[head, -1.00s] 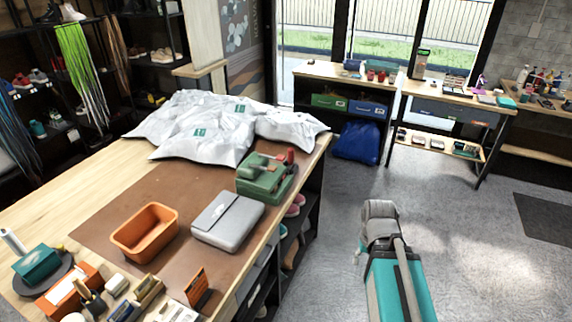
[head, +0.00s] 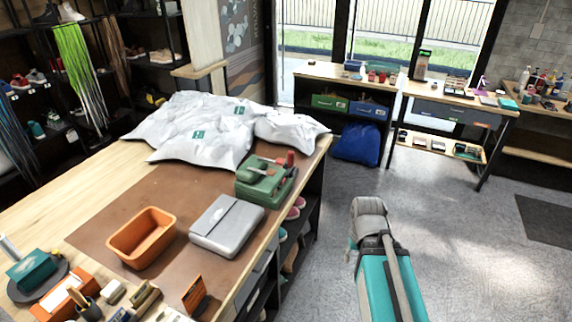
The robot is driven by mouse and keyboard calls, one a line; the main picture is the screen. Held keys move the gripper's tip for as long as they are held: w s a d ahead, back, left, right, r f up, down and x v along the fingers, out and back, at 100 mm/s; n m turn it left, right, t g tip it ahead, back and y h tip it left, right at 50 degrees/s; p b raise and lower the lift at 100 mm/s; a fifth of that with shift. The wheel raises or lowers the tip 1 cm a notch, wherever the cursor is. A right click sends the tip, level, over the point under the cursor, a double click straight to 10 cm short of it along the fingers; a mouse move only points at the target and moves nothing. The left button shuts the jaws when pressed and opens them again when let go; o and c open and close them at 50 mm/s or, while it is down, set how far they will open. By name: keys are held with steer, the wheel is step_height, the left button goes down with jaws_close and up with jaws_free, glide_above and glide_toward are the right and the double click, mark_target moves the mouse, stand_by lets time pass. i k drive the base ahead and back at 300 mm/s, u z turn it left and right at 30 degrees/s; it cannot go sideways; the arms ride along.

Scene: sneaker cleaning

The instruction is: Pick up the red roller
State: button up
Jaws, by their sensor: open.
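The red roller (head: 290,158) appears as a small red upright shape at the back right corner of the green case (head: 268,190). It is small here, and I cannot make out its full shape. The case sits on the workbench near its right edge, and a dark green-grey tool (head: 256,173) lies on its lid. My teal and grey arm rises at the lower right, beside the bench over the floor, apart from the case and roller. My gripper does not show in this view.
A grey case (head: 226,225) and an orange tub (head: 142,238) stand on the brown mat left of the green case. White pillow-like bags (head: 200,130) fill the bench's back. Small items crowd its front. Floor (head: 450,240) right of the bench is clear.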

mark_target(291, 155)
steer(key=i, duration=0.9)
steer(key=z, duration=0.05)
